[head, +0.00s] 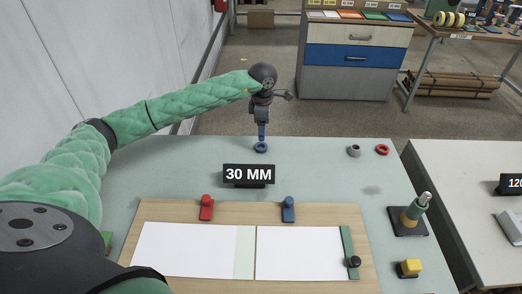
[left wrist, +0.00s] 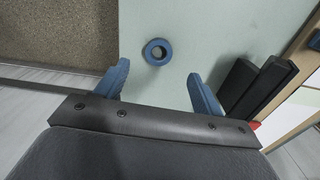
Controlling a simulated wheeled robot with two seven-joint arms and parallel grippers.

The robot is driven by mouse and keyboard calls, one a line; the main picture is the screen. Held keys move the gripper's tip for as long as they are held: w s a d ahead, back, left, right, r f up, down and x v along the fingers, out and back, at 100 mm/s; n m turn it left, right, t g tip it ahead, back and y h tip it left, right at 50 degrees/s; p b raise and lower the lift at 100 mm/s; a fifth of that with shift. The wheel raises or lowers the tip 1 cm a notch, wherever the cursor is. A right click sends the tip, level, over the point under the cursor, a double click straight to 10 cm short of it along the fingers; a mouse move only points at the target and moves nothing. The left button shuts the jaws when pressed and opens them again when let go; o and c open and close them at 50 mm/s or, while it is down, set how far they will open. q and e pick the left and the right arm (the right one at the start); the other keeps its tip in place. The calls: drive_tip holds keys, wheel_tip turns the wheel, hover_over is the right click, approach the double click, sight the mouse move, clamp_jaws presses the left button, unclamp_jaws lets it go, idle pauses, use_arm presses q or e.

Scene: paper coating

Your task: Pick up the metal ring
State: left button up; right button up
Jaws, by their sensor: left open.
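A grey, metal-looking ring (head: 354,151) lies on the pale green table right of the middle, beside a red ring (head: 382,150). A blue ring (head: 261,147) lies further left, behind the 30 MM sign. My left gripper (head: 262,131) points down just above the blue ring, well left of the grey ring. In the left wrist view the left gripper (left wrist: 159,76) is open, its blue fingers wide apart with nothing between them. The blue ring (left wrist: 157,51) shows there just beyond the fingertips, on the table. The grey ring is not seen in the left wrist view. My right gripper is not in view.
The black 30 MM sign (head: 248,175) stands in front of the blue ring. A wooden board (head: 190,212) with white sheets, a red clip (head: 206,207) and a blue clip (head: 288,208) lies nearer. A post on a black base (head: 409,222) stands at right. The table between blue and grey rings is clear.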

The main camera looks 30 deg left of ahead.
use_arm(q)
wheel_tip(320, 180, down, 3)
drive_tip(key=shift+f+b, duration=0.1)
drive_tip(key=shift+b, duration=0.25)
drive_tip(key=f, duration=0.4)
drive_tip(key=shift+s+a+f, duration=0.1)
drive_tip(key=shift+a+f, duration=0.15)
drive_tip(key=shift+f, duration=0.2)
drive_tip(key=c, duration=1.1)
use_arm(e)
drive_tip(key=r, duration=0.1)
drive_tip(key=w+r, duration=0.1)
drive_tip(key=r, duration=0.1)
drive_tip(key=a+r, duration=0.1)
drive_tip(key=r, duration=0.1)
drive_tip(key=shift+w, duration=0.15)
use_arm(q)
drive_tip(key=shift+r, duration=0.15)
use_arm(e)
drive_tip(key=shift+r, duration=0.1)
